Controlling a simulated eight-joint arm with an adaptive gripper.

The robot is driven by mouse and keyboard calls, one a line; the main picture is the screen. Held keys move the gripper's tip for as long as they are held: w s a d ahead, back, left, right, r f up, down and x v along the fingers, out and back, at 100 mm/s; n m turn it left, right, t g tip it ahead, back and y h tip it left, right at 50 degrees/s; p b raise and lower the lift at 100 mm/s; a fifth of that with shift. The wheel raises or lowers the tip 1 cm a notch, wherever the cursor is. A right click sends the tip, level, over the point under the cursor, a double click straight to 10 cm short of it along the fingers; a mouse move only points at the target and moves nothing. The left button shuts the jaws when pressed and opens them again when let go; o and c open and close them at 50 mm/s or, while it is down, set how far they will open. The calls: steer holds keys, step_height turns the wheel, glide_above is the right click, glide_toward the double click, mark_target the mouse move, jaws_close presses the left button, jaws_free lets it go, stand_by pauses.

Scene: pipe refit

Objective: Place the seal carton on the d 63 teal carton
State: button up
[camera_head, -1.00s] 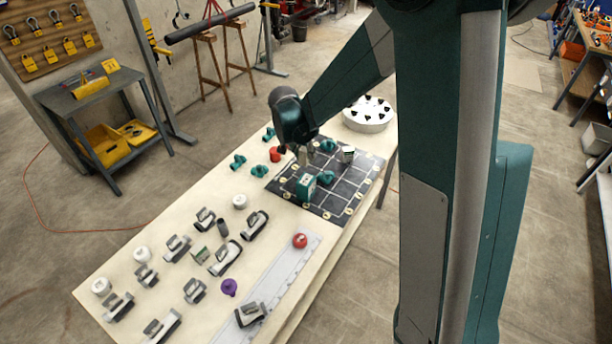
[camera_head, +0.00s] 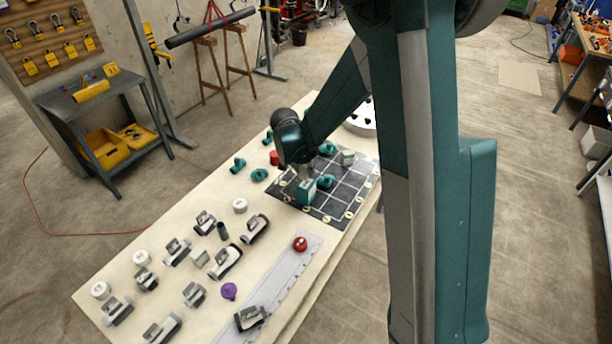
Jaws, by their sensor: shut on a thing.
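The teal carton (camera_head: 302,195) stands on the dark gridded mat, near the mat's left side. It looks like the d 63 carton, but its label is too small to read. My gripper (camera_head: 304,178) points down right above it, shut on a small pale thing that I take for the seal carton. The arm and fingers hide most of that thing. I cannot tell whether it touches the teal carton's top.
Teal fittings (camera_head: 325,182) and a grey-white piece (camera_head: 347,158) stand on the mat (camera_head: 322,213) close to the teal carton. A red ball-like piece (camera_head: 300,244) lies in front.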

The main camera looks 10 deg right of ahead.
mark_target(306, 175)
steer(key=shift+f, duration=1.85)
steer(key=shift+f, duration=0.2)
steer(key=o, duration=0.9)
steer(key=shift+r, duration=0.25)
steer(key=shift+v, duration=5.95)
steer(key=shift+s, duration=0.1)
